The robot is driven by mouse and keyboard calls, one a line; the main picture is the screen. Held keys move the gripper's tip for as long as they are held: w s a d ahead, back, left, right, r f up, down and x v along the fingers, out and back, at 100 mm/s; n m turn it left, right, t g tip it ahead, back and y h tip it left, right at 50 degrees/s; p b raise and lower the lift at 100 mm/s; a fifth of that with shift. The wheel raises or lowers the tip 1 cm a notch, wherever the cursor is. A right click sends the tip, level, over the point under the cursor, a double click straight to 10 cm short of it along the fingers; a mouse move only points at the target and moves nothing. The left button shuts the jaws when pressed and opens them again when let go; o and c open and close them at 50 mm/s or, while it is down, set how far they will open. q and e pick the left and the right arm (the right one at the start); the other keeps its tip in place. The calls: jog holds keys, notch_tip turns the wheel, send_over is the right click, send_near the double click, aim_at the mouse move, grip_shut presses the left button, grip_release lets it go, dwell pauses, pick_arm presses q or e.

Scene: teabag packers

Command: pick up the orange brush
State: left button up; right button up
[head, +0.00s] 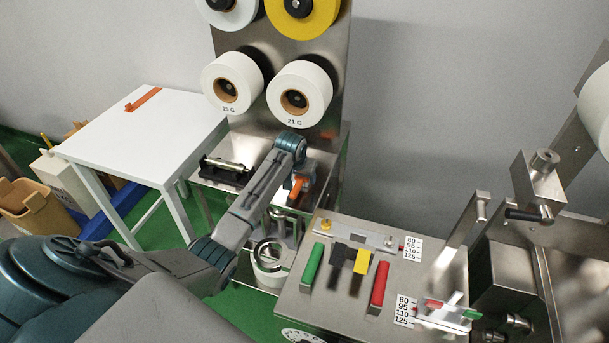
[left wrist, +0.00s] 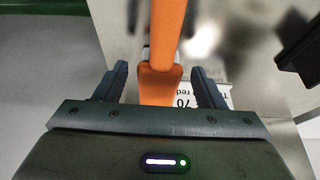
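The orange brush (left wrist: 160,84) shows in the left wrist view as a long orange bar with a wider block toward the gripper; its bristles cannot be made out. It also appears as a small orange patch (head: 298,186) in the head view, mostly hidden by my wrist. My left gripper (left wrist: 160,85) is open, with one finger on each side of the orange bar and a narrow gap at both sides. In the head view my left gripper (head: 297,185) is at the metal ledge below the white rolls, largely hidden. My right gripper is not in view.
A white table (head: 110,140) with a flat orange strip (head: 143,99) stands at the left. A steel panel (head: 335,290) with green, black, yellow and red handles lies to the right. White rolls (head: 300,93) hang above.

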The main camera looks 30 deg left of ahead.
pick_arm(q)
jog(key=c, duration=0.9)
jog(key=shift+o, duration=0.2)
jog(key=shift+s, duration=0.1)
jog(key=shift+s+d+r+b, duration=0.15)
jog(key=shift+s+r+b, duration=0.2)
jog(key=shift+s+r, duration=0.1)
jog(key=s+d+r+b, duration=0.3)
jog(key=s+r, duration=0.4)
jog(key=s, duration=0.5)
jog(key=shift+s, duration=0.3)
